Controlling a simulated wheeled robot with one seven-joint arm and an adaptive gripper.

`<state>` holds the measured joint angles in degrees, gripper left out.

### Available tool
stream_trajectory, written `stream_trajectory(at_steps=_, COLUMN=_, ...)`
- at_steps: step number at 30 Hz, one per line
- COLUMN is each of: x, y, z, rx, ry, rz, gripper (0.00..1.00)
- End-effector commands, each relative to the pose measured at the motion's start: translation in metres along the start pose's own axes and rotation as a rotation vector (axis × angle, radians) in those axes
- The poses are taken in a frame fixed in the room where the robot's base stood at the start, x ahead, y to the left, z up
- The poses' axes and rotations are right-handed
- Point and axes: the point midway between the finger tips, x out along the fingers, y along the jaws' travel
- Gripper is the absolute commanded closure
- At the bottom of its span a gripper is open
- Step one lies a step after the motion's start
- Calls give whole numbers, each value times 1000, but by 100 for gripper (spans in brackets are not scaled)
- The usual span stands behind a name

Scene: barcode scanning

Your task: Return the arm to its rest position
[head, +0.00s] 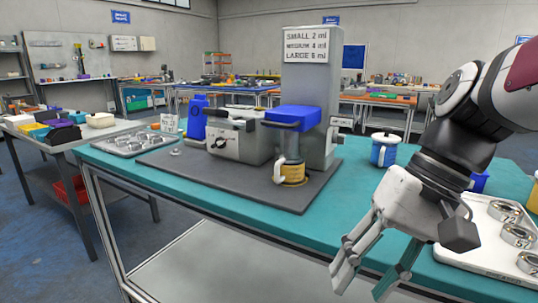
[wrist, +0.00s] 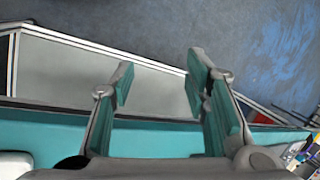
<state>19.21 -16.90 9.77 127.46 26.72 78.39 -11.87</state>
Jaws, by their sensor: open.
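My gripper (head: 372,268) hangs at the lower right of the head view, fingers pointing down, over the front edge of the teal table (head: 185,182). In the wrist view my gripper (wrist: 160,88) has its two teal-padded fingers well apart. Nothing is between them. Beyond the fingers the wrist view shows the table's teal edge (wrist: 160,140), the grey lower shelf (wrist: 80,75) and the blue floor (wrist: 270,45). My arm covers part of the table's right side.
A grey machine with a blue-topped unit (head: 293,118) stands on a dark mat (head: 225,180). A blue jar (head: 383,150) stands right of it. A white tray with metal rings (head: 470,255) lies beside my gripper. Another ring tray (head: 125,145) is at the left. The table's front left is clear.

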Motion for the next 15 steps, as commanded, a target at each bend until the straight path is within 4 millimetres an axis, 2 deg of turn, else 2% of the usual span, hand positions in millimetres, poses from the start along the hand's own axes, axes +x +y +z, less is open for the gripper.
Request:
stream_trajectory(at_steps=1, x=3, y=6, z=22, rx=-19, ry=8, rz=57, gripper=58)
stream_trajectory(at_steps=6, x=11, y=36, z=74, rx=-50, ry=38, rz=219, gripper=58)
stream_trajectory(at_steps=15, x=21, y=82, z=122, rx=-96, ry=97, rz=380, gripper=58)
